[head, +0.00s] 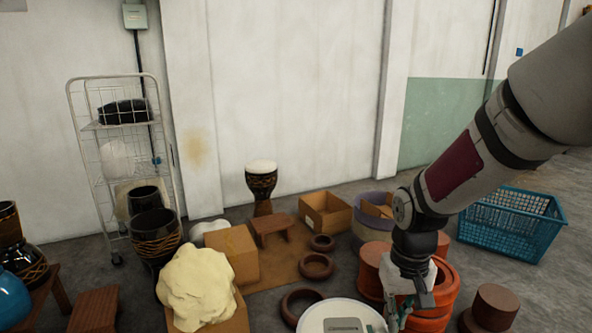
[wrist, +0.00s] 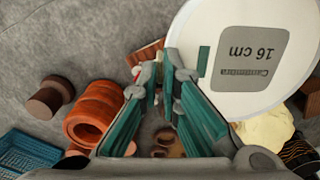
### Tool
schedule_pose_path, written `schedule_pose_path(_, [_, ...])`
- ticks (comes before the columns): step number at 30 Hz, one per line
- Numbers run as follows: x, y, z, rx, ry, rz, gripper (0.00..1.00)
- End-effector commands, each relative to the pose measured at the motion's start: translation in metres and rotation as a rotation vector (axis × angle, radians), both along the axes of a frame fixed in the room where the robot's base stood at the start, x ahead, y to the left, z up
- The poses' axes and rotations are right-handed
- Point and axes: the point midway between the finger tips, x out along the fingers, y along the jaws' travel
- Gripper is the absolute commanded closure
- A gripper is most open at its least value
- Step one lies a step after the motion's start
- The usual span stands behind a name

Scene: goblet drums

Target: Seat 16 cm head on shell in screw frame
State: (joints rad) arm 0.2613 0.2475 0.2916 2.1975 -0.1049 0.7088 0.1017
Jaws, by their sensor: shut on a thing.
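The 16 cm head is a white disc with a grey label; it shows at the bottom of the head view (head: 318,312) and large at upper right in the wrist view (wrist: 225,108). My gripper (head: 398,312) is at the disc's right rim, and in the wrist view my gripper (wrist: 160,72) has its teal fingers close together beside that rim. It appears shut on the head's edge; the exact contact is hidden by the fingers. A shell in a screw frame cannot be made out; the disc hides what lies below it.
Orange-brown rings (head: 445,285) and dark red cylinders (head: 495,307) stand right of my gripper. A blue basket (head: 512,222) is farther right. A goblet drum (head: 262,185), a low stool (head: 272,224), cardboard boxes (head: 325,211) and a cream lump (head: 200,287) lie behind and left.

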Motion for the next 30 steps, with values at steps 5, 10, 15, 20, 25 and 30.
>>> schedule_pose_path(5, [0.001,0.000,0.022,0.002,0.001,0.000,1.00])
schedule_pose_path(10, [0.001,0.000,0.042,0.003,0.001,0.000,1.00])
schedule_pose_path(15, [-0.001,0.000,0.061,0.004,0.001,-0.002,1.00])
schedule_pose_path(20, [-0.004,0.000,0.077,0.003,0.001,-0.002,1.00])
schedule_pose_path(25, [-0.011,0.000,0.094,0.002,0.001,-0.001,1.00])
schedule_pose_path(30, [-0.019,0.001,0.109,0.001,0.001,-0.001,1.00])
